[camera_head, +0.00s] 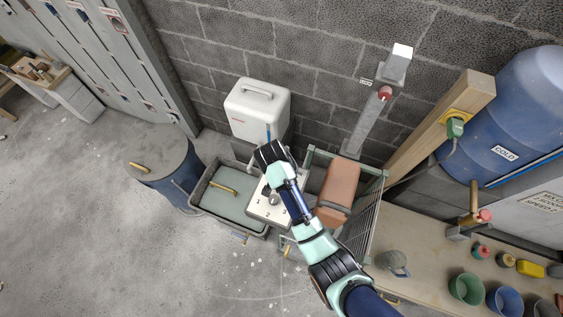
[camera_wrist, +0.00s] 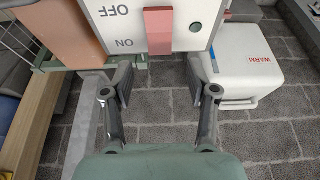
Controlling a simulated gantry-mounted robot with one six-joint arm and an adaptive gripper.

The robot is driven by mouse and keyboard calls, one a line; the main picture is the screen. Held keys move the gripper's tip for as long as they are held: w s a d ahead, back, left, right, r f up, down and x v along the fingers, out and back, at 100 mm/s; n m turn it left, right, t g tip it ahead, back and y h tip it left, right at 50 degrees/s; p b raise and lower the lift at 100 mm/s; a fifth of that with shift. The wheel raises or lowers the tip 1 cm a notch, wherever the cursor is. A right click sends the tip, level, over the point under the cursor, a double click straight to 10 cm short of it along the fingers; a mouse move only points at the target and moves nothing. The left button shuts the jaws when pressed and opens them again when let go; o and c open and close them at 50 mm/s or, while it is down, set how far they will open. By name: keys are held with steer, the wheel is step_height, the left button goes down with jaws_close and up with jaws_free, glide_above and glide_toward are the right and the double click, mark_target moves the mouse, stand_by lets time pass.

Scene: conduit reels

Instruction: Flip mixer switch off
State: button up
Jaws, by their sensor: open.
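The mixer switch is a red lever (camera_wrist: 158,30) on a pale control box (camera_wrist: 118,25), near the top of the wrist view. The letters OFF and ON appear upside down beside it, and the lever's wider end lies level with ON. My gripper (camera_wrist: 160,82) is open and empty, its two fingers apart just below the box in that view. In the head view the box (camera_head: 259,208) stands in the middle with a round knob, partly covered by my arm. My gripper (camera_head: 270,154) is beyond it, towards the wall. The red lever is hidden there.
A white lidded container (camera_head: 257,108) stands by the block wall; its WARM label shows in the wrist view (camera_wrist: 254,70). A grey tub (camera_head: 211,206) lies left of the box, a blue drum (camera_head: 165,170) farther left. An orange-brown block (camera_head: 338,188) in a green frame is close right.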

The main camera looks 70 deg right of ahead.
steer(key=v, duration=0.7)
stand_by(0.3)
steer(key=w+a+r+n+t+p, duration=0.1)
steer(key=w+a+r+n+t, duration=0.25)
steer(key=w+a+r, duration=0.35)
steer(key=w+a+r+n+t+p, duration=0.25)
steer(key=w+a+r+n, duration=0.2)
steer(key=a, duration=0.45)
steer(key=s+a+r+n+t+y, duration=0.1)
steer(key=a+r+n+t+y, duration=0.15)
steer(key=a+r+n, duration=0.4)
steer(key=s+a+r+n+t+y, duration=0.1)
steer(key=a+r+n+t+y, duration=0.2)
steer(key=a+r, duration=0.7)
step_height(320, 180, down, 37)
steer(key=a+t+h+b, duration=0.1)
steer(key=a+b, duration=0.1)
steer(key=b, duration=3.1)
steer(key=shift+r+b, duration=0.25)
steer(key=shift+b, duration=0.1)
